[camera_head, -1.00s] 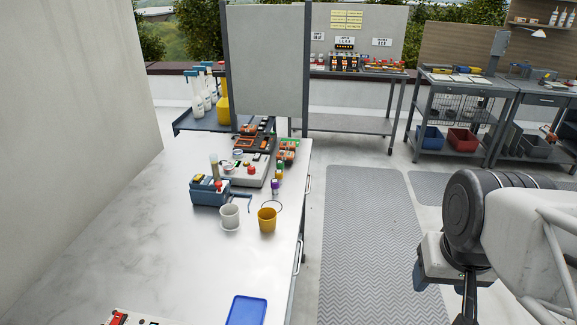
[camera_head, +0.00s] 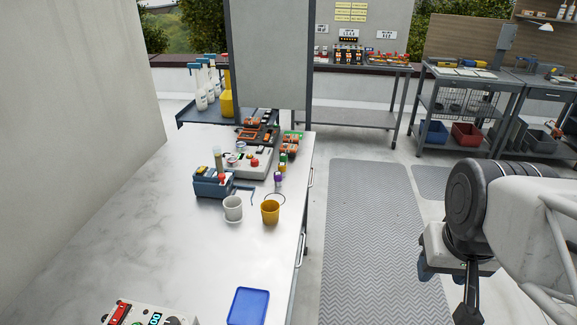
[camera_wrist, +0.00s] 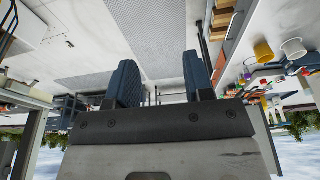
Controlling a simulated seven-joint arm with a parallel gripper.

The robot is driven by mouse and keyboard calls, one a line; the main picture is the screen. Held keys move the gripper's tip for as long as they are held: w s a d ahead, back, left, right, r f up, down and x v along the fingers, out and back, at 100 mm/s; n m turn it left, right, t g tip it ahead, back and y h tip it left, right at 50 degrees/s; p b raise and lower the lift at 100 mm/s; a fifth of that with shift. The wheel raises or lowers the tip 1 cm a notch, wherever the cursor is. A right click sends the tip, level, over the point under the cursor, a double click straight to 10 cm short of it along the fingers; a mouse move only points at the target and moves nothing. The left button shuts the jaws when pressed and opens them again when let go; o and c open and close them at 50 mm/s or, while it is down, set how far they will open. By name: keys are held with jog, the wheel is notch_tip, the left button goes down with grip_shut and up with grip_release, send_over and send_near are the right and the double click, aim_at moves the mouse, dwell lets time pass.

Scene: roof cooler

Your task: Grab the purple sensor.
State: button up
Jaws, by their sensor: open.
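A small purple item (camera_head: 278,177), which looks like the purple sensor, stands on the pale worktable (camera_head: 130,215) near its right edge in the head view. It is beside a grey-white device (camera_head: 253,168) and behind the yellow cup. My gripper (camera_wrist: 162,82) is open in the wrist view, with two dark blue fingers apart and nothing between them. In the head view my gripper is at the right, over the floor and well away from the table and the purple item.
A yellow cup (camera_head: 270,212) and a white cup (camera_head: 233,208) stand just in front of the purple item. A blue box (camera_head: 212,184) is to its left, and a blue tray (camera_head: 248,306) lies at the near edge. A grey panel (camera_head: 268,55) rises behind. The left tabletop is clear.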

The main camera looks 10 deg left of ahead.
jog(key=w+a+r+n, duration=0.1)
jog(key=w+a+n, duration=0.1)
jog(key=w, duration=0.6)
jog(key=w+a+r+n, duration=0.2)
jog(key=w+a+n, duration=0.1)
jog(key=w, duration=0.5)
jog(key=n+g, duration=0.3)
jog(key=n, duration=1.1)
send_over(279, 174)
jog(key=f, duration=2)
jog(key=shift+d+f, duration=0.1)
jog(key=shift+d, duration=0.1)
jog(key=shift+w+a+f, duration=0.15)
jog(key=shift+a, duration=0.05)
jog(key=shift+f, duration=0.15)
jog(key=shift+f, duration=1.15)
jog(key=shift+f, duration=0.15)
